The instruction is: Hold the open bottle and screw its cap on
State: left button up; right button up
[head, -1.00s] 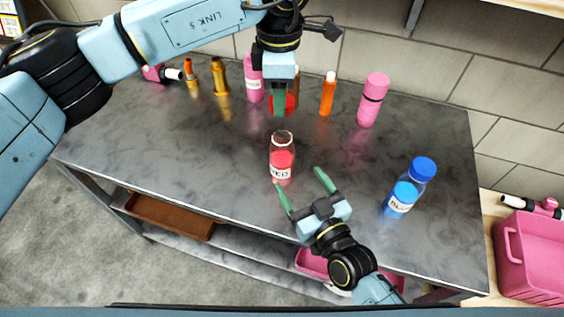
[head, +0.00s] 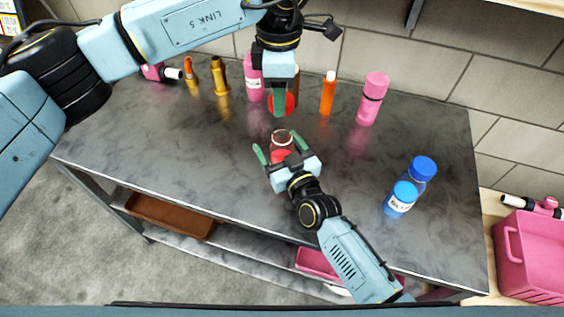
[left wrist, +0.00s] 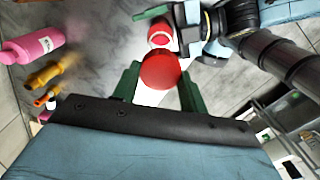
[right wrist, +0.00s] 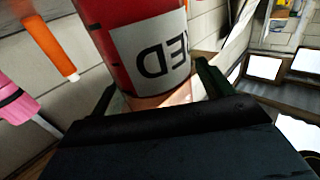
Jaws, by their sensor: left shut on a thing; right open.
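The open bottle (head: 281,141) is clear with red contents and stands upright on the table. Its label, partly reading "ED", shows in the right wrist view (right wrist: 150,49). My right gripper (head: 281,149) is open, with its fingers on either side of the bottle; I cannot tell whether they touch it. My left gripper (head: 280,101) is shut on the red cap (head: 289,104), above and behind the bottle. The cap also shows in the left wrist view (left wrist: 160,70), between the green fingers, with the bottle's open mouth (left wrist: 160,37) beyond it.
A blue bottle (head: 408,188) stands at the right of the grey table (head: 150,150). Pink bottles (head: 372,98), an orange tube (head: 328,93) and brass-coloured pieces (head: 220,77) stand along the back. A pink crate (head: 535,260) is at the far right. The table's left part is clear.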

jog(key=c, duration=1.5)
pick_arm(q)
send_over(281, 131)
jog(key=shift+f, duration=2.55)
pick_arm(e)
jog(key=shift+o, duration=0.2)
pick_arm(q)
jog(key=shift+f, duration=0.9)
jog(key=shift+f, duration=0.5)
